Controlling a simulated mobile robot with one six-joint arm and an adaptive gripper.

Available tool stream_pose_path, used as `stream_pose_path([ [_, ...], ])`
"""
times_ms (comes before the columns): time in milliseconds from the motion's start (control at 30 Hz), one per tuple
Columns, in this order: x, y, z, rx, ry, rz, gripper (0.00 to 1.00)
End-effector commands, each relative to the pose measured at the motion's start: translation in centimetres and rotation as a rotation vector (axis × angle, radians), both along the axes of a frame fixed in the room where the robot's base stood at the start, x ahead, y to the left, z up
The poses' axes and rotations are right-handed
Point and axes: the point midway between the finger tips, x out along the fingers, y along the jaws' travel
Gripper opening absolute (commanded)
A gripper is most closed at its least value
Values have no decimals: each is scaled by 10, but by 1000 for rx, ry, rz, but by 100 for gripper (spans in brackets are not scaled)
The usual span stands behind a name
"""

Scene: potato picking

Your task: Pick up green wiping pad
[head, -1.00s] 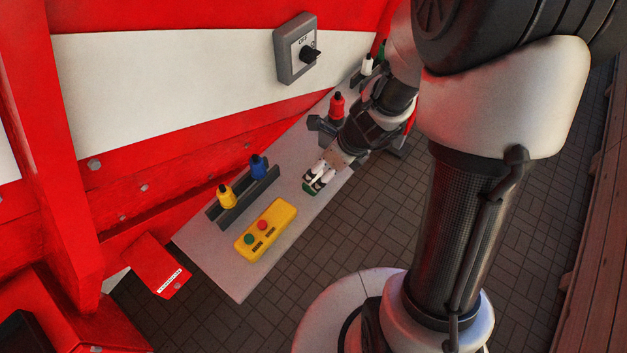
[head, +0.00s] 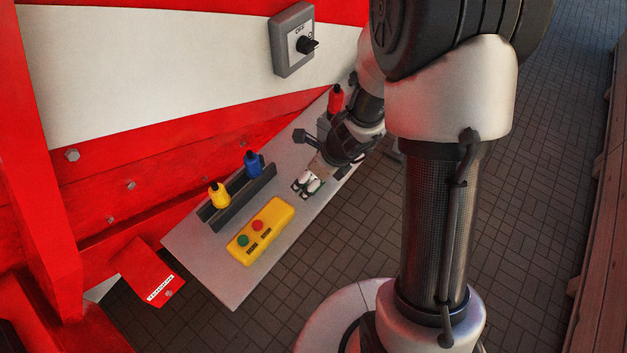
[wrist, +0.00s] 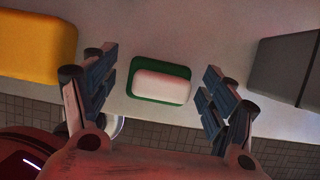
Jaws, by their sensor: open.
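The green wiping pad (wrist: 134,92) lies flat on the light grey table, with a pale pinkish-white block on top of it. In the wrist view it sits in the gap between the fingers of my gripper (wrist: 160,82), with clear space on both sides. My gripper is open and does not touch the pad in that view. How far the fingertips are above the table is hard to tell. In the head view my gripper (head: 307,185) is low over the table, and the pad is mostly hidden by the fingers.
A yellow button box (head: 262,231) with a green and a red button lies left of my gripper. Yellow (head: 219,196) and blue (head: 254,163) bottles stand in a dark rack (head: 238,200). A red bottle (head: 336,98) stands behind my arm. The table (head: 215,275) is bare at its front end.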

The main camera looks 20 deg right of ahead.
Motion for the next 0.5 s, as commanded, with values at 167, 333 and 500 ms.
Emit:
stream_pose_path([
  [167, 0, 0, 0, 0, 0, 0, 67],
  [333, 0, 0, 0, 0, 0, 0, 56],
  [500, 0, 0, 0, 0, 0, 0, 44],
])
